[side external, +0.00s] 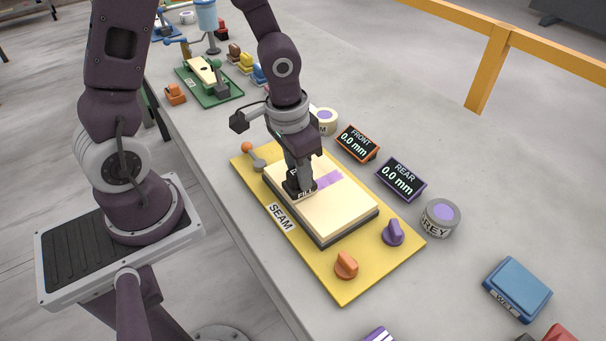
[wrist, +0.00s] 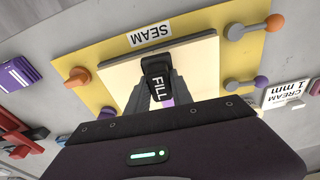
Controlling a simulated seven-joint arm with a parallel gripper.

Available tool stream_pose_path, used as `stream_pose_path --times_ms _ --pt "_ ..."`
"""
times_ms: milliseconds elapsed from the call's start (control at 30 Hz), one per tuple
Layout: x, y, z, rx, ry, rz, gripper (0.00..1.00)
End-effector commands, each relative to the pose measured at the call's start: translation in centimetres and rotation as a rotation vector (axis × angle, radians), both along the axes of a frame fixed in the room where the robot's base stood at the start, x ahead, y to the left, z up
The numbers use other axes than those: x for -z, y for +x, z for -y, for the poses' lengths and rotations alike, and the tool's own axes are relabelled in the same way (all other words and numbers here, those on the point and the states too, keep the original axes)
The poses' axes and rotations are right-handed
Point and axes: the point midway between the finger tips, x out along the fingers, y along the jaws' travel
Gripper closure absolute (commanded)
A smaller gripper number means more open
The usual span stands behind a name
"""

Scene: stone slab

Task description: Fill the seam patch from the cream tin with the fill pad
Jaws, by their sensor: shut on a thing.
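My gripper (side external: 298,178) is shut on the black fill pad (side external: 304,194), which is labelled FILL. The wrist view shows the pad (wrist: 156,80) upright between my fingers (wrist: 158,98). The pad is low over the cream slab (side external: 345,205), at the left end of the purple seam patch (side external: 328,181); I cannot tell whether it touches. Part of the patch (wrist: 168,102) shows between the fingers in the wrist view. The cream tin (side external: 326,123), with a purple top, stands behind my gripper, its label partly hidden.
The slab lies on a yellow SEAM board (side external: 375,270) with an orange knob (side external: 346,265), a purple knob (side external: 393,233) and an orange-tipped lever (side external: 248,148). FRONT (side external: 358,144) and REAR (side external: 401,179) displays read 0.0 mm. A grey tin (side external: 440,218) and blue WET block (side external: 517,290) stand right.

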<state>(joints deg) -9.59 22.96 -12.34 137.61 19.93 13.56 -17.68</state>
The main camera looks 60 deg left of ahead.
Motion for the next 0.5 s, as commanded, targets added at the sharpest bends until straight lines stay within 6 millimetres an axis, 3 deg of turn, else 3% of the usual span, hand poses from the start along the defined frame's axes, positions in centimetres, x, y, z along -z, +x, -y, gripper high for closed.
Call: stream_pose_path --times_ms 67,167,500 --pt "0.8 0.0 -0.7 -0.003 0.0 -0.004 1.0" --pt "-0.1 0.0 -1.7 -0.004 0.001 -0.001 1.0" --pt "-3.2 0.0 -1.7 -0.001 0.002 0.002 1.0"
